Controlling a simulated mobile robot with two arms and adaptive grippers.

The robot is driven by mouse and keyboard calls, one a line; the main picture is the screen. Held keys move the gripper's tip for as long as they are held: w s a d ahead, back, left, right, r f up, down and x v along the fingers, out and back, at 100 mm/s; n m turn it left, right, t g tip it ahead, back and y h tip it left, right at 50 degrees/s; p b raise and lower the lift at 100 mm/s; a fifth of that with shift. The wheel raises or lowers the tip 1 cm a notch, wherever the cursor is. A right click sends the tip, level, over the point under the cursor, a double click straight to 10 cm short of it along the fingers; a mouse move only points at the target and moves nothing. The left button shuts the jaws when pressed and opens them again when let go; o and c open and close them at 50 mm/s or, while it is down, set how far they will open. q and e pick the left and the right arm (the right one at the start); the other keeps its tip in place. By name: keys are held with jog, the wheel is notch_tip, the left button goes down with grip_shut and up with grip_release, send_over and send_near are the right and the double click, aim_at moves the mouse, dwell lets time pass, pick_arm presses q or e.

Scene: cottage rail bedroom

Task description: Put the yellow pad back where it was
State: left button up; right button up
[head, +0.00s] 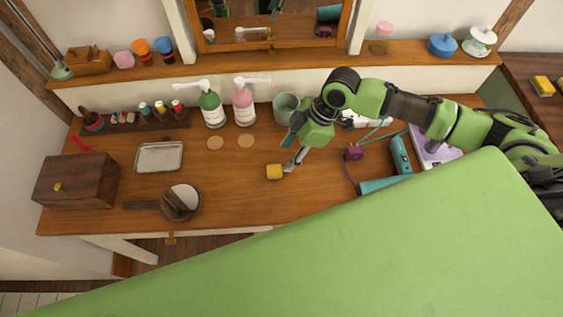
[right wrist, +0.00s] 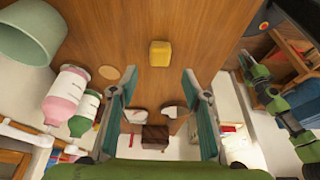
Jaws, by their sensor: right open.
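The yellow pad (head: 274,172) is a small block on the middle of the wooden dressing table (head: 235,205). My right gripper (head: 292,155) comes in from the right, low over the table, close beside the pad. In the right wrist view the pad (right wrist: 159,53) lies on bare wood, beyond the tips of the open fingers (right wrist: 158,78) and about midway between them. Nothing is between the fingers. I cannot tell the exact gap from fingers to pad.
A grey-green cup (head: 285,106) stands behind my gripper. A hand mirror (head: 181,202), metal tray (head: 159,156) and wooden box (head: 77,181) are left. A teal device (head: 401,155) is right.

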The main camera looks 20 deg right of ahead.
jog(key=v, duration=0.3)
jog(key=shift+r, duration=0.2)
dwell(0.4)
